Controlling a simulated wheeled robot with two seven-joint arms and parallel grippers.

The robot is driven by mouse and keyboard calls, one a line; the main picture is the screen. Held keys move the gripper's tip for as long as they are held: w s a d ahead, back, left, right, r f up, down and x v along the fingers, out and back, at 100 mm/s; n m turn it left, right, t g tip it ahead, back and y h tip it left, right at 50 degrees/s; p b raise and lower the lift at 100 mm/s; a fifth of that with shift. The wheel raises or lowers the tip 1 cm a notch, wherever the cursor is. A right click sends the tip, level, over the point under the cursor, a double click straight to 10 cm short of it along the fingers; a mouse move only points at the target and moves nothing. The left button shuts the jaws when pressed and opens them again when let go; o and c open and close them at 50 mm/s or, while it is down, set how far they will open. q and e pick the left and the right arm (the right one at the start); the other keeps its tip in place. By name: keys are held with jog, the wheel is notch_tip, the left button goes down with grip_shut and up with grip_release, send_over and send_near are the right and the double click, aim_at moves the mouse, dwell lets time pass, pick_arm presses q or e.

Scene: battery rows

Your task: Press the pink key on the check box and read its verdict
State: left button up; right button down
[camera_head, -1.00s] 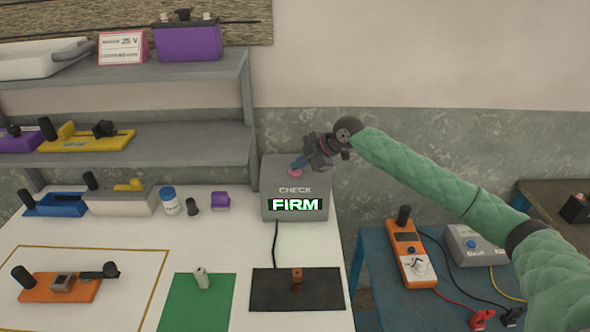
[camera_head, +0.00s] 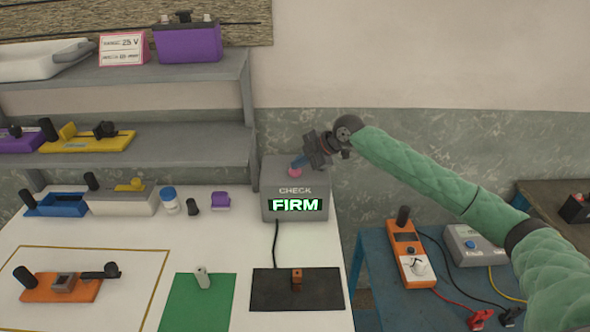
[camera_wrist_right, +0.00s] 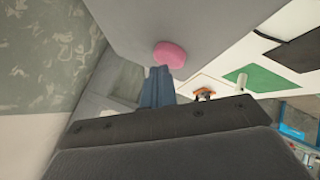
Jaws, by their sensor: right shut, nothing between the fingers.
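The grey check box (camera_head: 280,208) stands at the back right of the white table. Its lit display (camera_head: 296,204) reads "FIRM" in green-white letters. The pink key (camera_head: 296,171) is on its top and also shows in the right wrist view (camera_wrist_right: 169,54). My right gripper (camera_head: 298,163) is shut and empty, with its blue fingertips just above the pink key. In the right wrist view the blue fingers (camera_wrist_right: 157,86) are together close to the key; I cannot tell whether they touch it. My left gripper is not in view.
A black mat (camera_head: 325,290) with a small orange-brown block lies before the box, a green mat (camera_head: 224,305) with a pale piece beside it. An orange holder (camera_head: 40,291) is front left. Grey shelves (camera_head: 180,148) stand behind. A blue table (camera_head: 375,275) with meters is at right.

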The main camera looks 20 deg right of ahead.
aim_at(299, 170)
jog(key=shift+r+p, duration=1.75)
jog(key=shift+r, duration=1.25)
